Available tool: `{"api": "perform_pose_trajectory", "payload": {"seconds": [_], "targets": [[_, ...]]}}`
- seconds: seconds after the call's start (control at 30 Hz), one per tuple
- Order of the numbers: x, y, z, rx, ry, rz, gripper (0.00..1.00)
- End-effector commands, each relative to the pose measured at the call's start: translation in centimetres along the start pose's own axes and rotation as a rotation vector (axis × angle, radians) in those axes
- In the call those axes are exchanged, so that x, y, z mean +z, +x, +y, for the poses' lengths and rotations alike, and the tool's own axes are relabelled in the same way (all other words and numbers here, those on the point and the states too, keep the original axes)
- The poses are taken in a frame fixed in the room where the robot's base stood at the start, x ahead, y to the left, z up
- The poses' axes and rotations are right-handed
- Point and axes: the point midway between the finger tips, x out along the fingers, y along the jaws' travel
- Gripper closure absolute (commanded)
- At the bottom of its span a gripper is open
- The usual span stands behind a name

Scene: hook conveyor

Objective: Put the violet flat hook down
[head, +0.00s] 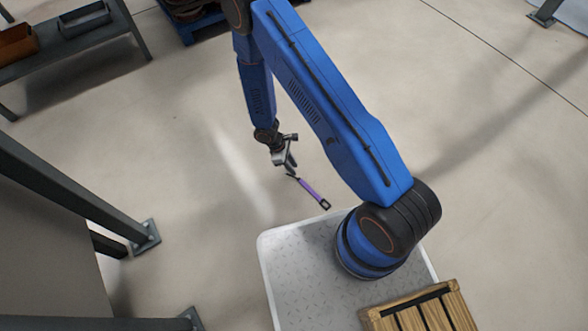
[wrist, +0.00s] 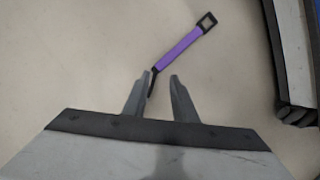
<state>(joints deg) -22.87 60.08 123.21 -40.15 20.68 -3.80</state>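The violet flat hook (head: 309,188) has a violet shank, a black square eye at one end and a thin black bent tip at the other. In the head view it slants down to the right from just below my gripper (head: 289,163). In the wrist view the hook (wrist: 179,48) slants up to the right. Its black tip reaches the inner side of the left finger of my gripper (wrist: 163,76). The fingers stand apart, with bare floor showing between the tip and the right finger. I cannot tell whether the hook touches the floor.
A grey bench (head: 84,38) with bins stands at the upper left, and a blue pallet (head: 190,33) at the top. A dark steel frame (head: 65,190) is at the left. A wooden crate (head: 425,312) sits at the lower right. The pale floor around the hook is clear.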

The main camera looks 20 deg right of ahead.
Motion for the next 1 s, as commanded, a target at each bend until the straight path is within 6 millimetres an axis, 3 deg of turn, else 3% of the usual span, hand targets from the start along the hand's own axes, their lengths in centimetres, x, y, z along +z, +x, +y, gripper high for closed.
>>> {"api": "perform_pose_trajectory", "payload": {"seconds": [0.43,0.63,0.87,1.0], "targets": [[-0.1,-7.6,0.0,0.002,0.0,0.003,0.75],[0.0,-9.4,0.0,0.001,0.0,0.002,0.75],[0.0,-9.9,0.0,0.0,0.001,0.003,0.75],[0.7,-11.7,0.6,0.007,0.03,0.017,0.75]]}}
